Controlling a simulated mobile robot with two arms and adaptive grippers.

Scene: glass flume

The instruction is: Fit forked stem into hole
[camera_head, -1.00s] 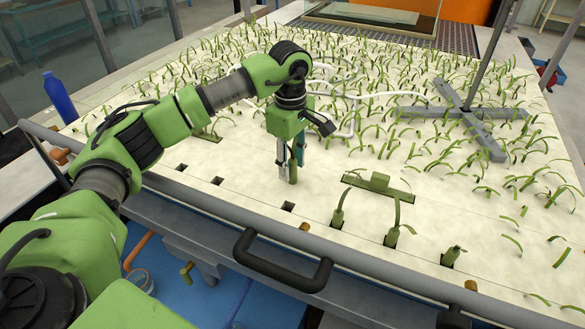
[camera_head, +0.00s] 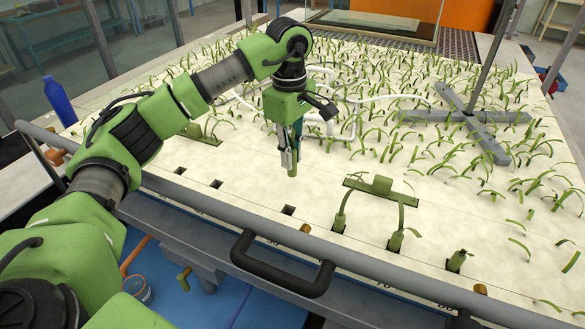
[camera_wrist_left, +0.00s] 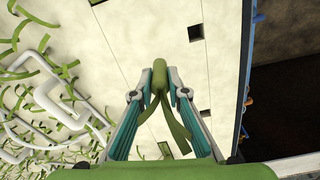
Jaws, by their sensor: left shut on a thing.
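My left gripper (camera_head: 290,158) is shut on a green forked stem (camera_head: 292,170) and holds it over the pale bed, beyond the front row of holes. In the left wrist view the gripper (camera_wrist_left: 160,92) pinches the stem's thick end (camera_wrist_left: 160,72), and two thin strips hang back from it. In the head view an empty square hole (camera_head: 288,210) lies in front of the gripper. Other empty holes (camera_head: 215,183) are to its left. Stems stand in holes to the right, including one stem (camera_head: 339,221). The right gripper is out of view.
A green bar with a block (camera_head: 381,188) lies right of the gripper. A grey cross-shaped frame (camera_head: 470,116) and white tubing (camera_head: 350,122) lie behind among many green strips. A rail with a dark handle (camera_head: 282,270) runs along the front edge.

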